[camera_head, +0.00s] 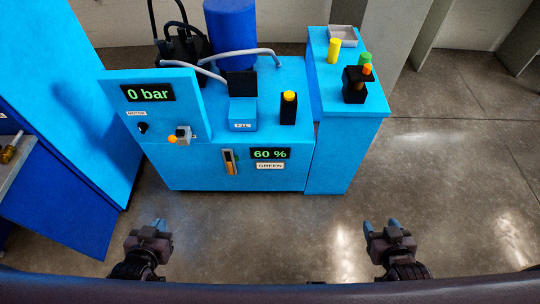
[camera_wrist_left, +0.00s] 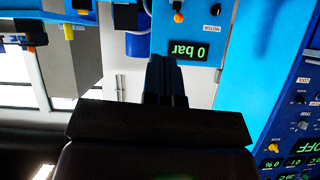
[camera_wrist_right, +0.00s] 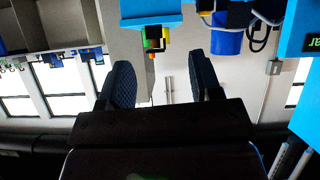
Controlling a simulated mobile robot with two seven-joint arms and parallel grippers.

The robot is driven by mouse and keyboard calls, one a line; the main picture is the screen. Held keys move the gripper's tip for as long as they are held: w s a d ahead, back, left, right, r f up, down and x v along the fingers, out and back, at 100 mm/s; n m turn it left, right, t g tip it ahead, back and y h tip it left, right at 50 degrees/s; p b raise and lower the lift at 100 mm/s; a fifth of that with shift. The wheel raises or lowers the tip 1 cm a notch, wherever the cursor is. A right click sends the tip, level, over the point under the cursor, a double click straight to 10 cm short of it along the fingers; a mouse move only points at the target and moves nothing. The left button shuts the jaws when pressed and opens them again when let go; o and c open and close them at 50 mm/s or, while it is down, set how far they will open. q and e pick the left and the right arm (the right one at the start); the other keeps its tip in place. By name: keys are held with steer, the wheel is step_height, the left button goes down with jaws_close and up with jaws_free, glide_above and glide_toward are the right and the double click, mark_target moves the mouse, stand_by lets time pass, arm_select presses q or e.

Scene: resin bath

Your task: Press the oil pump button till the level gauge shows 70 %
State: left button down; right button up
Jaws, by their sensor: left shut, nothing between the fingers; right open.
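The level gauge (camera_head: 230,161) is on the front of the blue machine, and the display beside it (camera_head: 270,154) reads 60 % above a GREEN label. A black post with a yellow button on top (camera_head: 289,97) stands on the machine's top, right of a blue box labelled FILL (camera_head: 242,113). I cannot read any label naming the oil pump button. My left gripper (camera_head: 159,226) is shut and empty, low in front of the machine; its fingers also show in the left wrist view (camera_wrist_left: 166,78). My right gripper (camera_head: 381,226) is open and empty, further right, apart from the machine.
A panel reading 0 bar (camera_head: 148,93) has a MOTOR knob (camera_head: 142,128) and an orange-tipped lever (camera_head: 179,137). The side counter (camera_head: 353,108) holds a yellow cylinder (camera_head: 334,50), a black holder (camera_head: 355,88) and a grey tray (camera_head: 343,35). Blue cabinets stand left. Floor ahead is clear.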

steer(key=shift+s, duration=0.1)
steer(key=shift+s+f, duration=0.2)
steer(key=shift+s, duration=0.05)
steer(key=shift+s+d+f, duration=0.1)
steer(key=shift+s, duration=0.15)
steer(key=c, duration=0.4)
jaws_close()
steer(key=shift+w+r, duration=0.25)
steer(key=shift+w, duration=0.25)
steer(key=shift+s, duration=0.2)
steer(key=shift+s+f, duration=0.2)
steer(key=shift+s, duration=0.1)
